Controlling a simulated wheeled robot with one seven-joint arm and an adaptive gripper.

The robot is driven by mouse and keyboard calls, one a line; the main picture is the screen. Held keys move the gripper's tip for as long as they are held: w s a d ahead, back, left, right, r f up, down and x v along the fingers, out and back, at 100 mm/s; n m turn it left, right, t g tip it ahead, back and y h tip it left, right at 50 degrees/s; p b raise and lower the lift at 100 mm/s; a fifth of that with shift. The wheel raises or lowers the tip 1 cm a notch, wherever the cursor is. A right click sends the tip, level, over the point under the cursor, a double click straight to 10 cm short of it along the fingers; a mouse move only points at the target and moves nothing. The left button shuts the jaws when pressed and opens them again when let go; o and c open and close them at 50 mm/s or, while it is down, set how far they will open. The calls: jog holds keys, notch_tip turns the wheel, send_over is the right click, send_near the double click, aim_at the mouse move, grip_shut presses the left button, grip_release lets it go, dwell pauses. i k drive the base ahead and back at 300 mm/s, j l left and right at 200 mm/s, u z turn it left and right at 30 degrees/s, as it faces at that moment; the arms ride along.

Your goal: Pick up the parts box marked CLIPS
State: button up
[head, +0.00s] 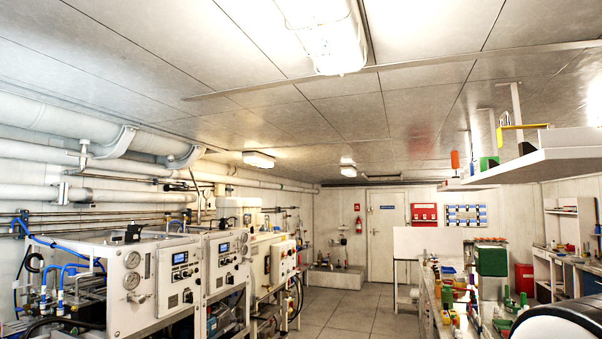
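No label reading CLIPS can be made out in the head view, so I cannot tell which thing is the parts box marked CLIPS. Small yellow, red and green items crowd the long bench at the right, among them a yellow one (460,283). A larger dark green box (491,261) stands above them on the same side. They are too small and far to read. My gripper is not in view.
White machine cabinets with gauges (145,275) line the left side. A grey tiled floor aisle (345,318) runs clear to a white door (386,235). A white overhead shelf (560,150) juts in at upper right. A red bin (524,279) stands beyond the bench.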

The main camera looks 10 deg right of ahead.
aim_at(480, 163)
jog(key=i+j+u, duration=0.35)
jog(key=i, duration=0.2)
jog(key=i+u, duration=0.4)
jog(key=i+l+z, duration=0.15)
jog(key=i+z, duration=0.3)
jog(key=i, duration=0.2)
jog(key=i+j+z, duration=0.1)
jog(key=i+z, duration=0.35)
jog(key=i, duration=0.15)
jog(key=i+j+z, duration=0.3)
jog(key=i+z, duration=0.15)
jog(key=i, duration=0.2)
jog(key=i+z, duration=0.2)
jog(key=i, duration=0.2)
jog(key=i+j+z, duration=0.1)
jog(key=i+z, duration=0.15)
jog(key=i, duration=0.15)
jog(key=i+j+z, duration=0.2)
jog(key=i, duration=0.2)
